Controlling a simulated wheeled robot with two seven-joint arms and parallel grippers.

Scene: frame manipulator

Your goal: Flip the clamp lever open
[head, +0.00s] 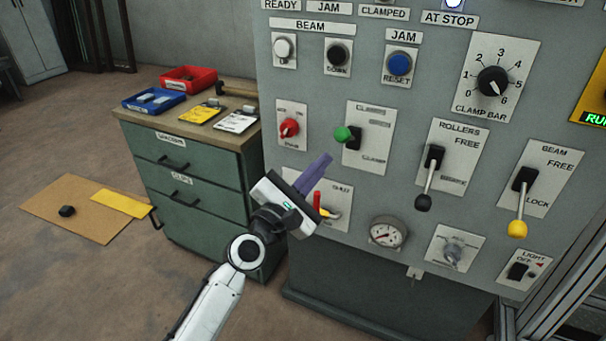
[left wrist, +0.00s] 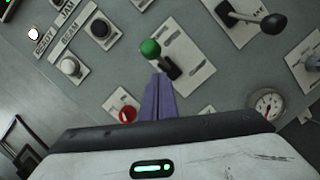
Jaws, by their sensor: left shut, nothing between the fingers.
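The clamp lever has a green knob (head: 343,134) on a black base and sits on a white plate marked CLAMP (head: 374,125). The knob sticks out to the left of its base in the head view. In the left wrist view the green knob (left wrist: 150,48) is just beyond the fingertips. My left gripper (head: 325,160) has purple fingers that are shut and empty. Its fingertips are just below and left of the lever in the head view; I cannot tell whether they touch it. My right gripper is in neither view.
A red knob (head: 289,127) is left of the lever. A red-handled switch (head: 318,206) is partly behind my left gripper. A green drawer cabinet (head: 190,180) stands left of the panel.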

